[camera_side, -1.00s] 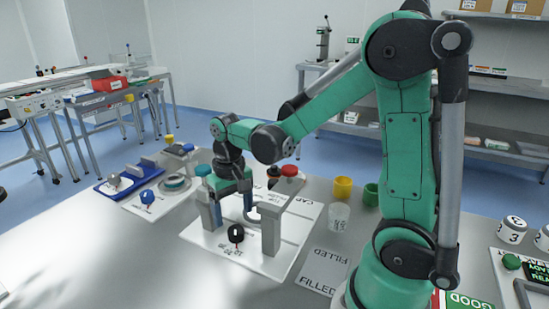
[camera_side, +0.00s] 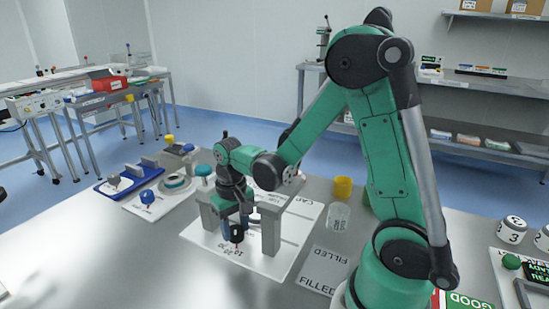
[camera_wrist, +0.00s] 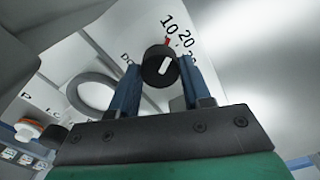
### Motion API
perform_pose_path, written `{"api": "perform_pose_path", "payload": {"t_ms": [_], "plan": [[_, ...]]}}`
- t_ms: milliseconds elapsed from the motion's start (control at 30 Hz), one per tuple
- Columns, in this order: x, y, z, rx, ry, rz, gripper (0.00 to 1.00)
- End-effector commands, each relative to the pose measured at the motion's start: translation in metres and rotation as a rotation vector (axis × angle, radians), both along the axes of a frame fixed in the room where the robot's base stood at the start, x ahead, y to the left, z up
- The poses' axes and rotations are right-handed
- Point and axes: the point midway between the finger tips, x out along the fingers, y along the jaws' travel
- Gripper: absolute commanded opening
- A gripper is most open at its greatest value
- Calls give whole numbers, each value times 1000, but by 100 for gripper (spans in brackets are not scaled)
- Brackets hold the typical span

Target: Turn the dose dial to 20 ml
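The dose dial (camera_side: 236,233) is a black round knob on the white panel (camera_side: 208,237), with printed numbers in front of it. In the wrist view the dial (camera_wrist: 157,70) has a white bar on top and a red mark at its edge, nearest the 10 and 20 print; the exact setting is hard to read. My gripper (camera_side: 233,233) is low over the panel. In the wrist view its two blue fingers (camera_wrist: 159,66) straddle the dial, spread apart; any contact is unclear. The 30 is partly hidden.
Grey posts (camera_side: 270,232) stand beside my gripper. A ring (camera_wrist: 94,93) lies on the panel in the wrist view. A clear cup (camera_side: 338,217) and a yellow cup (camera_side: 343,187) stand to the right. The table's front left is clear.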

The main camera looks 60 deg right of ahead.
Motion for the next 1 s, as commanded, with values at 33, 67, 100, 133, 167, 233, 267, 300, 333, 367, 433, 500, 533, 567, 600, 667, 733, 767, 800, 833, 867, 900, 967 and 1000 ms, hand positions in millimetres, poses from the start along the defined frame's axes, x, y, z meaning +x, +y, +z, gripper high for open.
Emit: {"api": "perform_pose_path", "payload": {"t_ms": [33,67,100,133,167,233,267,300,333,367,433,500,533,567,600,667,733,767,800,833,867,900,967,1000], "plan": [[0,0,0,0,0,0,0],[0,0,0,0,0,0,0],[0,0,0,0,0,-2,0],[0,0,0,0,0,-4,0],[0,0,0,0,0,-7,0],[0,0,0,0,0,-21,0],[0,0,0,0,0,-30,0],[0,0,0,0,1,-43,0],[0,0,0,0,1,-56,0],[0,0,0,0,1,-70,0],[0,0,0,0,1,-109,0],[0,0,0,-1,3,-157,0],[0,0,0,-1,3,-177,0],[0,0,0,-1,3,-199,0],[0,0,0,-1,2,-229,0],[0,0,0,-1,2,-272,0],[0,0,0,-1,2,-323,0],[0,0,0,-1,2,-343,0],[0,0,0,-1,2,-369,0],[0,0,0,-1,2,-388,0],[0,0,0,-1,2,-407,0],[0,0,0,-1,2,-429,0],[0,0,0,-1,1,-460,0],[0,0,0,-1,1,-478,0]]}}
